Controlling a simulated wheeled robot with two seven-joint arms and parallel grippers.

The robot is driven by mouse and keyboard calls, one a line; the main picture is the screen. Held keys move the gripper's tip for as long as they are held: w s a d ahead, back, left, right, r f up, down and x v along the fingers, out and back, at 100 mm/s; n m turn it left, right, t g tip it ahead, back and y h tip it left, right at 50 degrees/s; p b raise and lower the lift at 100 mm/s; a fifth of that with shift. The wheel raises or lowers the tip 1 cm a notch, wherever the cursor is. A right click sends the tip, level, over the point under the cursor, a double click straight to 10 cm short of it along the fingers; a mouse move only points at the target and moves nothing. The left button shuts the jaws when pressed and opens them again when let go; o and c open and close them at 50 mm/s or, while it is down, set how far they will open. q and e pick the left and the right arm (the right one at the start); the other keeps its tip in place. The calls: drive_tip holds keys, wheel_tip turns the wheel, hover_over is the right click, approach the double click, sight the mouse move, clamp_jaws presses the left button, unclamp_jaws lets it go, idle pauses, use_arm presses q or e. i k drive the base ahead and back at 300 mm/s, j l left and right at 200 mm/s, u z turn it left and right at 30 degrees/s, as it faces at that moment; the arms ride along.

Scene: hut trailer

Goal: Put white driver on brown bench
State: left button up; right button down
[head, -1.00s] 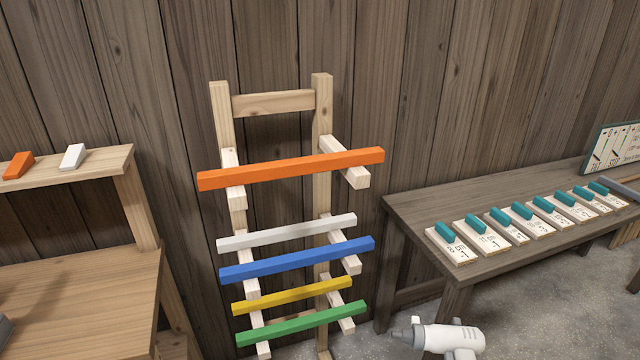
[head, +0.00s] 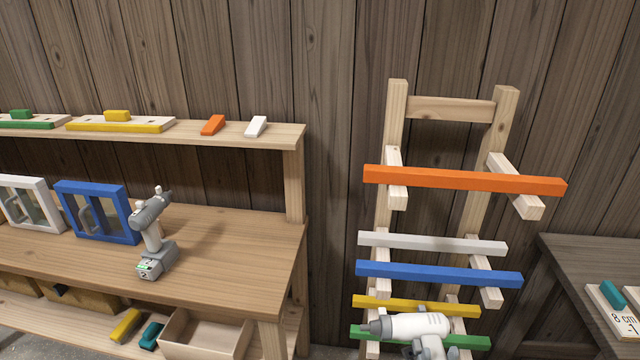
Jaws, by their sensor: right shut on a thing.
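The white driver (head: 418,326) is at the lower right of the head view, in front of the rack, its dark tip pointing left. My right gripper (head: 428,350) is shut on it at the handle, mostly hidden at the frame's bottom edge. The brown bench (head: 225,262) stands at the left, with a bare stretch on its right part. A grey driver (head: 152,225) stands upright on that bench, left of the bare stretch. My left gripper is not in view.
A wooden rack with an orange bar (head: 463,180) and several other coloured bars stands right of the bench. A raised shelf (head: 275,140) runs along the bench's back. A blue frame (head: 97,212) stands left of the grey driver. A darker table (head: 575,262) is at far right.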

sight(210, 263)
drive_tip(key=i+j+u, duration=0.15)
drive_tip(key=i, duration=0.35)
drive_tip(key=i+j+u, duration=0.2)
drive_tip(key=i, duration=0.3)
drive_tip(key=j, duration=0.1)
